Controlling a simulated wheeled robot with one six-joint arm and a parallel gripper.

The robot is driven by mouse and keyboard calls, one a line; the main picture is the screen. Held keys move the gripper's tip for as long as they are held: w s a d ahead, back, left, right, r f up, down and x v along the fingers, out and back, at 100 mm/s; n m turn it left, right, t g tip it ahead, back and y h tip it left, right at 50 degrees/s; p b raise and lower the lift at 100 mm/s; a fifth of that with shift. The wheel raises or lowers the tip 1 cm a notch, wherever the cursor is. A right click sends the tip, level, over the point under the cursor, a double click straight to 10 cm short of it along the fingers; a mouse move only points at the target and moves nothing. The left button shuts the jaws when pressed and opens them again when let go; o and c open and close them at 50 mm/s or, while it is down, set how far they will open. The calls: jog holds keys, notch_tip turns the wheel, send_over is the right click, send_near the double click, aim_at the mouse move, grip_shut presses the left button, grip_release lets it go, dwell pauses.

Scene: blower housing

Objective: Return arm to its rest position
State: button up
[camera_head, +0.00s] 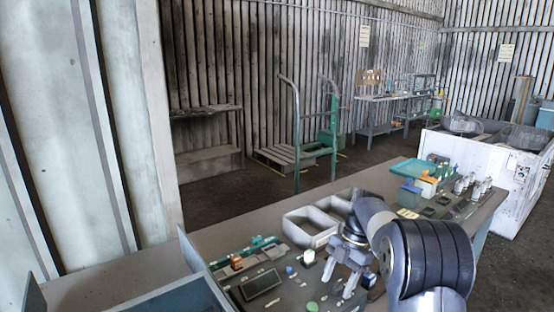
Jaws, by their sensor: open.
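My arm reaches in from the lower right of the head view, over a grey workbench (235,231). My gripper (338,279) points down near the middle of the bench, with its two fingers apart and nothing seen between them. It is in front of a pale divided tray (311,226), whose right part is partly hidden by my arm. Small parts lie on the bench left of and below the gripper, among them a white cap-like piece (309,256) and a green disc (312,306).
A dark panel (261,284) and an orange block (236,263) lie on the left. A teal tray (411,168) and several metal cylinders (472,187) stand at the bench's far right. A white crate (487,180) is beyond. A green hand truck (334,130) stands near the back wall.

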jog(key=shift+r, duration=0.1)
dwell(0.3)
